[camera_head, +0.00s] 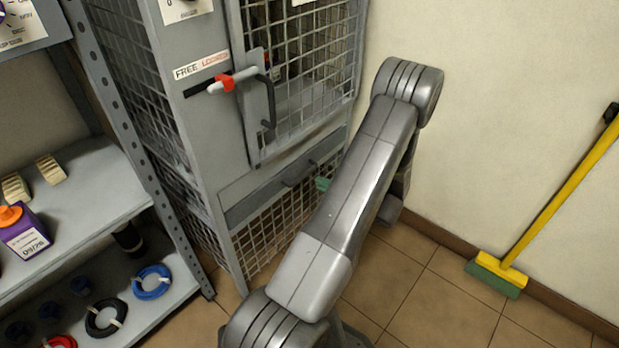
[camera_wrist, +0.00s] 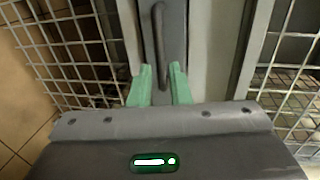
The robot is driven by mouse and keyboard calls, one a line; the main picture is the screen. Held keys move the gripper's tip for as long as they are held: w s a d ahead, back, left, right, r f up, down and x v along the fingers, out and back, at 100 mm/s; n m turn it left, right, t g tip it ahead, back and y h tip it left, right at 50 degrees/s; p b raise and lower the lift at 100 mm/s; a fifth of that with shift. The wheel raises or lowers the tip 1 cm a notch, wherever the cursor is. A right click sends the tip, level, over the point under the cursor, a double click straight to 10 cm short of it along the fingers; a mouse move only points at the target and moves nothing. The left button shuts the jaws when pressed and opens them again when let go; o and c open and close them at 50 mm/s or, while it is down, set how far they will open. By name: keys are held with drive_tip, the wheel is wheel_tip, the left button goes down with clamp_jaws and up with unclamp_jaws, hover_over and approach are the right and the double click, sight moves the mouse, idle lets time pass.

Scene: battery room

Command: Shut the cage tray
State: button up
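The cage tray (camera_head: 245,200) shows as a grey front panel low on the cage, under the mesh door. Whether it stands out from the cage frame is hard to tell. Its dark bar handle (camera_head: 292,182) is partly hidden by my arm. In the wrist view the handle (camera_wrist: 158,35) runs upright in the picture along the grey panel. My gripper (camera_wrist: 160,86) has its two green fingers apart, one on each side of the handle's near end. I see gaps beside the bar, so it is not gripped. In the head view only a green fingertip (camera_head: 323,184) shows past my arm.
The mesh door (camera_head: 305,70) above has a latch with a red and white lever (camera_head: 232,80). A shelf (camera_head: 90,190) with a purple bottle (camera_head: 24,232) and cable coils stands left. A broom (camera_head: 497,275) leans on the right wall. Tiled floor lies open at right.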

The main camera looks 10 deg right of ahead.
drive_tip(key=shift+v, duration=2.25)
drive_tip(key=shift+w+f, duration=0.1)
drive_tip(key=b+x, duration=0.1)
drive_tip(key=x, duration=1)
drive_tip(key=shift+f, duration=0.2)
drive_tip(key=shift+a, duration=0.15)
